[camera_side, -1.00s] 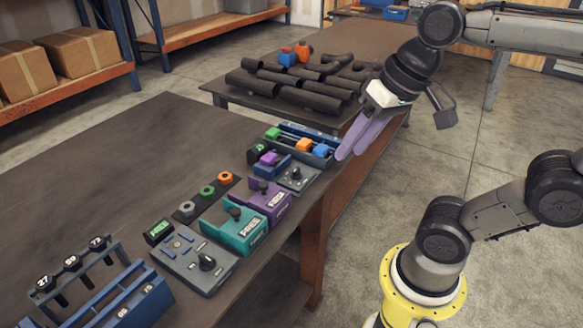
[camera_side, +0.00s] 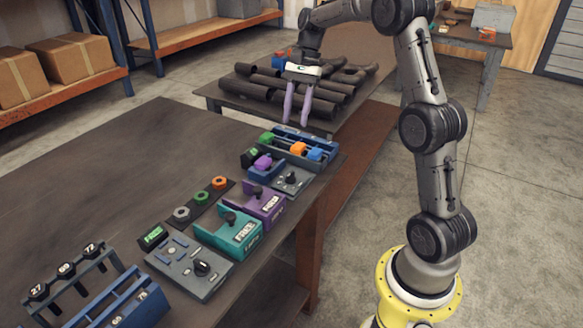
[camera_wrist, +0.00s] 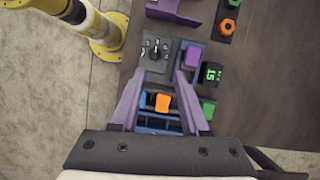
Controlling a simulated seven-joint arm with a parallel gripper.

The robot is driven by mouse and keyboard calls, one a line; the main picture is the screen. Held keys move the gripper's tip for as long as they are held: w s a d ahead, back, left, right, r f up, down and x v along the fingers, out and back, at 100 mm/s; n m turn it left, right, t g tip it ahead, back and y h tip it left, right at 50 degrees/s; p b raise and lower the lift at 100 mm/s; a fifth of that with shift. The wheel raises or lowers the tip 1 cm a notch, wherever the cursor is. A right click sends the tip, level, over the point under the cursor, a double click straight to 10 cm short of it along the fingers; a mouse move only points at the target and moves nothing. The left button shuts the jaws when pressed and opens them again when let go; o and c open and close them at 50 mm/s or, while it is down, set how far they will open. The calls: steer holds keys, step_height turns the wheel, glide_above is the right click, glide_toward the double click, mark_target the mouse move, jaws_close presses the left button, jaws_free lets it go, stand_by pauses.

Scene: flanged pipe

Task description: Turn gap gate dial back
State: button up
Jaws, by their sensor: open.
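A small grey panel with a black dial (camera_side: 291,178) stands near the far end of the bench. A second, larger grey panel with a black dial (camera_side: 202,268) sits nearer the front; no label tells which is the gap gate dial. My gripper (camera_side: 297,121) is open and empty, pointing down above the far end of the bench, apart from both dials. Its two purple fingers also show in the wrist view (camera_wrist: 160,82).
A blue rack (camera_side: 318,166) with green, orange and blue blocks sits beyond the small panel. A purple knob (camera_side: 263,162) and a green-lit display (camera_wrist: 212,74) are beside it. Purple (camera_side: 265,205) and teal (camera_side: 232,240) fixtures stand between the panels.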

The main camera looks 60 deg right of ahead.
mark_target(290, 173)
steer(key=x, duration=0.5)
steer(key=d+x, duration=0.1)
steer(key=x, duration=0.3)
steer(key=s+x, duration=0.1)
steer(key=x, duration=0.4)
steer(key=shift+d+f, duration=0.1)
steer(key=shift+f, duration=0.45)
steer(key=shift+c, duration=0.3)
steer(key=shift+w, duration=0.1)
jaws_close()
